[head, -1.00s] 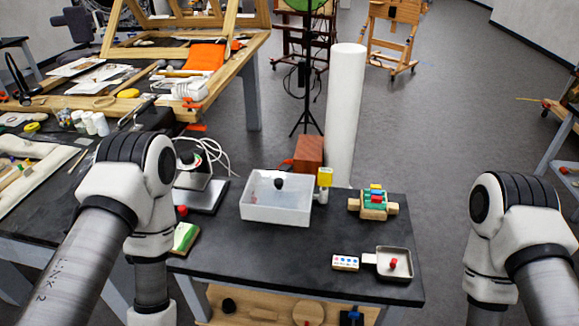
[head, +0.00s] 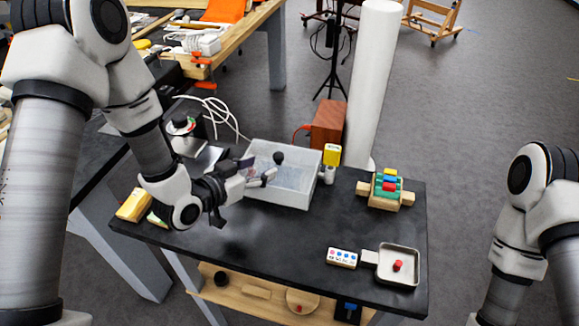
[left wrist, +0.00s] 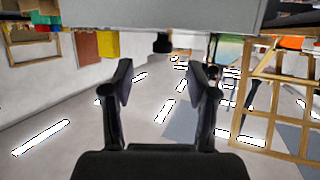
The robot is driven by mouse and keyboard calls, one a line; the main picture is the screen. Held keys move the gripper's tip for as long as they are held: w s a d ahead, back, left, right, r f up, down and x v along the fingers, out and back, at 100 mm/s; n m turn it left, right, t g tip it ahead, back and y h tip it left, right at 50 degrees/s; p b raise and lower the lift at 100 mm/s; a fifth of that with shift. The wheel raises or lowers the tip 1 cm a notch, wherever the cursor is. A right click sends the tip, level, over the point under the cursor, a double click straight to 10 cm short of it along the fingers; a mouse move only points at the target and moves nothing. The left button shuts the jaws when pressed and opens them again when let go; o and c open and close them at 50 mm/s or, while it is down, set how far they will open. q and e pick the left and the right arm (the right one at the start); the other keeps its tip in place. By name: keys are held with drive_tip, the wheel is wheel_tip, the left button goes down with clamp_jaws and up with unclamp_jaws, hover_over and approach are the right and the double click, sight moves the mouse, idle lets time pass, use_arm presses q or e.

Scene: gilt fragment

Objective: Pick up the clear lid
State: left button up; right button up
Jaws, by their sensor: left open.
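The clear lid (head: 296,168) lies over the white open-topped-looking box on the black table, with a black knob (head: 279,158) standing up from it. My left gripper (head: 257,171) is open and empty at the left side of the box, with its fingers pointing toward the knob. In the left wrist view the picture is upside down; the knob (left wrist: 162,43) hangs from the grey box area, between and beyond the open fingers (left wrist: 160,82), not touching them. My right arm shows at the right edge, its gripper out of view.
A yellow block (head: 332,155) stands on a post right beside the box. A wooden holder with coloured pieces (head: 386,188), a metal tray (head: 398,265) and a dotted white block (head: 342,258) are to the right. A white column (head: 372,90) rises behind. The table's front middle is clear.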

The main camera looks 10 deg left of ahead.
sight(275, 157)
use_arm(q)
drive_tip(key=p+x, duration=0.1)
drive_tip(key=x, duration=0.2)
drive_tip(key=r+p+x, duration=0.1)
drive_tip(key=x, duration=0.1)
drive_tip(key=shift+w+d+f+p, duration=0.1)
drive_tip(key=shift+w+p, duration=0.2)
drive_tip(key=shift+w, duration=0.2)
drive_tip(key=x, duration=0.2)
drive_tip(key=shift+w+f, duration=0.2)
drive_tip(key=shift+f, duration=0.1)
drive_tip(key=shift+s+r, duration=0.1)
drive_tip(key=shift+s, duration=0.05)
drive_tip(key=c, duration=0.5)
clamp_jaws()
